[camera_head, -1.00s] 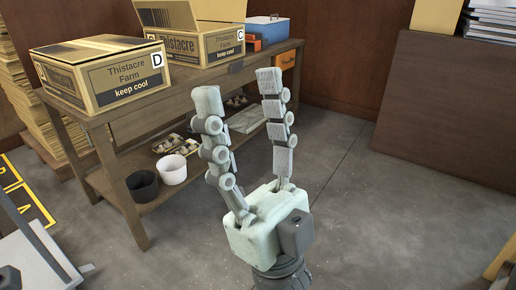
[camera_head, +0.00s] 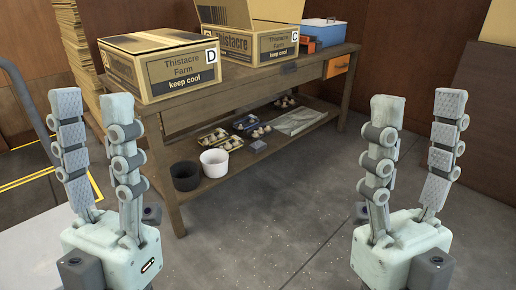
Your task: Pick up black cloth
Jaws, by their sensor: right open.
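I cannot make out a black cloth in the head view. A light grey crumpled sheet or cloth (camera_head: 300,121) lies on the right part of the table's lower shelf. My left gripper (camera_head: 94,103) is upright at the left, in front of the table. Its fingers are apart with nothing between them. My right gripper (camera_head: 419,106) is upright at the right, clear of the table, its fingers also apart and empty.
The wooden table (camera_head: 262,90) carries carton D (camera_head: 160,75), carton C (camera_head: 262,42) and a blue box (camera_head: 325,32). Its lower shelf (camera_head: 215,186) holds a black tub (camera_head: 186,178), a white tub (camera_head: 214,164) and mushroom trays (camera_head: 218,140). The floor (camera_head: 255,235) between my grippers is clear.

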